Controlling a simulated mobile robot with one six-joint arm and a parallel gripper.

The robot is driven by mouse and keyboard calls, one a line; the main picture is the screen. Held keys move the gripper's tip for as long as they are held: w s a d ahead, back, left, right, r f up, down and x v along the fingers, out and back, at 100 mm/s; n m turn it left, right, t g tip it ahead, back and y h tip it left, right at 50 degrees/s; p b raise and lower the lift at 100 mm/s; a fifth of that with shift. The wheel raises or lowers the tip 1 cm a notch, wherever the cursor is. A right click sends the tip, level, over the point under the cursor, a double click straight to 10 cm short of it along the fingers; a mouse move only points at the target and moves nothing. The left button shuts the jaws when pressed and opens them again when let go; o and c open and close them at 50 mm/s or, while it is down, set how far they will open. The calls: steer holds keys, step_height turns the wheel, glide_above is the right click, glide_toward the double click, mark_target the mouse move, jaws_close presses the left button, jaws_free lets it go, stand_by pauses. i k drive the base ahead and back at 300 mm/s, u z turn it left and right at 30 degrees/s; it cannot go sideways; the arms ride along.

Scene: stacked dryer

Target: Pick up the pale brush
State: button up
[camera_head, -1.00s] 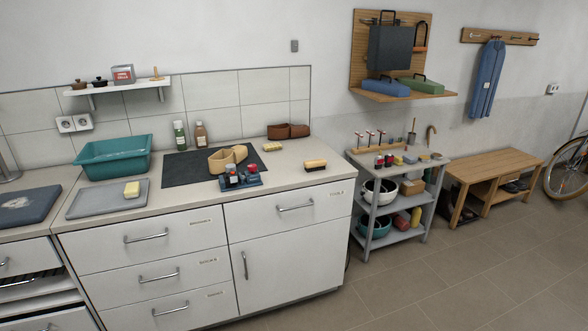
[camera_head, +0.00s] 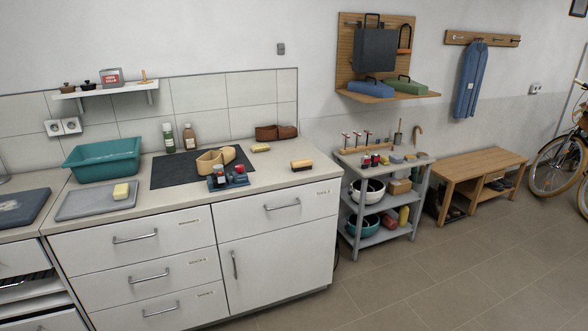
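Two small brush-like items lie on the white cabinet's worktop. One is a pale yellowish block (camera_head: 260,148), near the back by the wall, and it may be the pale brush. The other is a tan-topped brush with a dark lower part (camera_head: 302,165), closer to the right front edge. Both are small in the view, so I cannot tell for certain which is the pale brush. My gripper is not in view.
A dark mat (camera_head: 163,178) holds a tan wooden holder (camera_head: 208,163), with a blue caddy (camera_head: 236,180) at its front. Brown cases (camera_head: 277,132) stand behind. A teal basin (camera_head: 101,160) and a grey tray (camera_head: 75,208) are left. A grey cart (camera_head: 352,207) stands right; the floor in front is clear.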

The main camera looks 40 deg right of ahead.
mark_target(304, 164)
steer(key=z, duration=0.1)
steer(key=i, duration=1)
steer(key=u, duration=0.15)
steer(key=k, duration=0.95)
steer(key=z, duration=0.1)
steer(key=i, duration=0.6)
